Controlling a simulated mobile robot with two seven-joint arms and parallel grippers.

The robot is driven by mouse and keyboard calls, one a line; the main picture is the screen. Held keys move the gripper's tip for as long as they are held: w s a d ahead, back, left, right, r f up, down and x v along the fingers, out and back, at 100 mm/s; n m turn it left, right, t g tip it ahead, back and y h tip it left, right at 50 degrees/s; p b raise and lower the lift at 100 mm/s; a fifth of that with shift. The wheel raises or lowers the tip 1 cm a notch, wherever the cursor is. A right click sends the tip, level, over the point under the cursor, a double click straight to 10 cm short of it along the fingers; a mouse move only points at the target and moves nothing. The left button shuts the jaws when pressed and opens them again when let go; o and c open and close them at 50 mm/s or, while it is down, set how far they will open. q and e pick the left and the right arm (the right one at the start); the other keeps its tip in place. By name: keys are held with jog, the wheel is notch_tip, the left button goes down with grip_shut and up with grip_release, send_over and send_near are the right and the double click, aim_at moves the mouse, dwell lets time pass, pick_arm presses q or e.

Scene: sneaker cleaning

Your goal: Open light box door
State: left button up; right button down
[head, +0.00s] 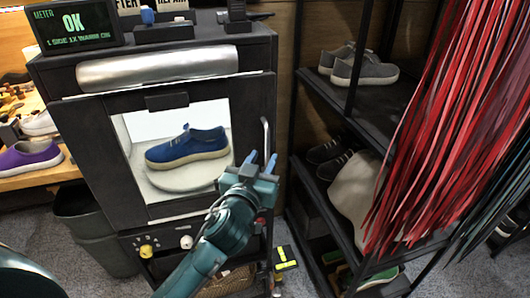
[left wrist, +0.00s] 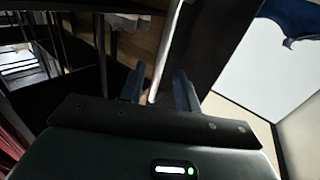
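The light box (head: 92,137) is a dark cabinet with a windowed front door that looks shut. A blue sneaker (head: 187,146) sits on a white round plate (head: 190,178) behind the window. The pale upright bar handle (head: 265,134) is at the door's right edge. My left gripper (head: 261,161) is open at the handle's lower part. In the left wrist view, the handle (left wrist: 167,50) runs between the two spread fingers (left wrist: 158,88); I cannot tell whether either touches it. Part of the blue sneaker (left wrist: 292,20) shows at the upper right. My right gripper is out of view.
A black shelf rack (head: 375,105) with shoes stands close on the right, with red hanging strips (head: 435,120) in front. A meter display (head: 75,28) reading OK sits on top. Knobs (head: 147,251) are below the door. A dark bin (head: 85,210) stands at left.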

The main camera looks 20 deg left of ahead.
pick_arm(q)
jog(key=shift+w, duration=1.2)
jog(key=shift+c, duration=0.5)
grip_shut()
